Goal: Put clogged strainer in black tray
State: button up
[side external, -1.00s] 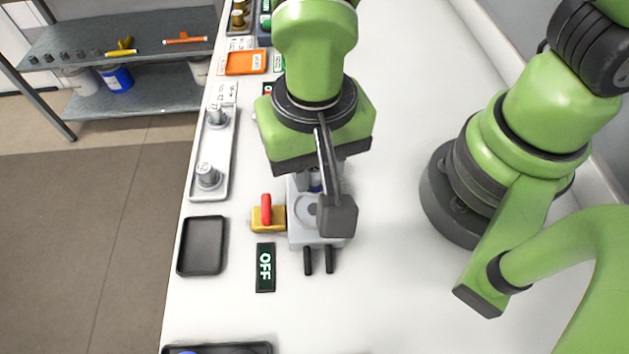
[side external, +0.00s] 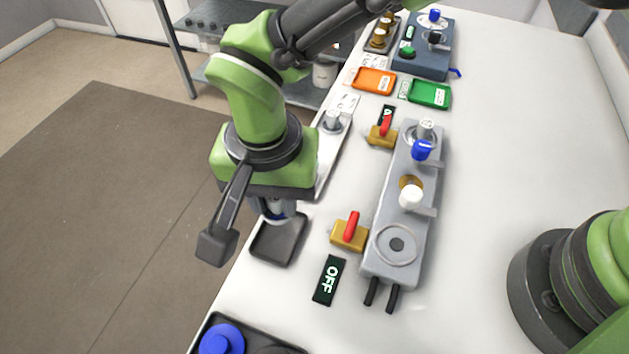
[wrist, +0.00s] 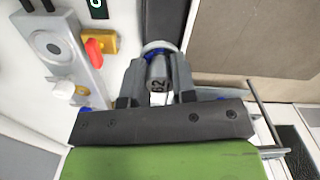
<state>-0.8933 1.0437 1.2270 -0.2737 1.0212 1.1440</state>
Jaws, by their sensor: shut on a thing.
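My gripper (side external: 277,207) is shut on the strainer (wrist: 158,70), a grey cylindrical piece with a pale round rim, some blue and a dark marking. In the wrist view it sits between the two fingers of my gripper (wrist: 158,84). In the side view the arm mostly hides the strainer. It is over the back part of the black tray (side external: 277,246), near the table's left edge. The tray also shows beyond the strainer in the wrist view (wrist: 165,18). I cannot tell whether the strainer touches the tray floor.
A grey housing (side external: 385,255) with an empty round seat stands to the right. An OFF plate (side external: 328,280) lies nearby. Another dark tray (side external: 265,345) with a blue piece is in front. Orange and green trays are behind.

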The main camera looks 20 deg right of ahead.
aim_at(279, 235)
jog(key=shift+w+a+f, duration=0.1)
jog(key=shift+a+f, duration=0.15)
jog(key=shift+f, duration=2.9)
jog(key=shift+f, duration=0.4)
jog(key=o, duration=1)
jog(key=o, duration=0.3)
jog(key=shift+o, duration=0.2)
jog(key=shift+r, duration=0.15)
